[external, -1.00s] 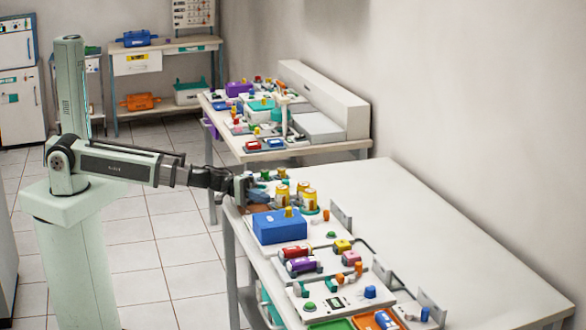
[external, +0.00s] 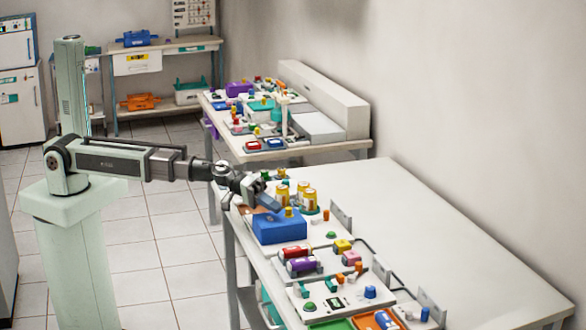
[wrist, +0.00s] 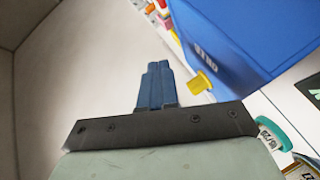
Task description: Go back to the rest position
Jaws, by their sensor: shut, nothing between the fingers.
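I cannot tell whether the fingers touch the box.
Yellow-lidded jars (external: 309,198) stand just right of my gripper. Several coloured parts sit on white panels along the table's near edge. The right part of the table (external: 430,230) is bare. A second cluttered table (external: 275,155) stands behind.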

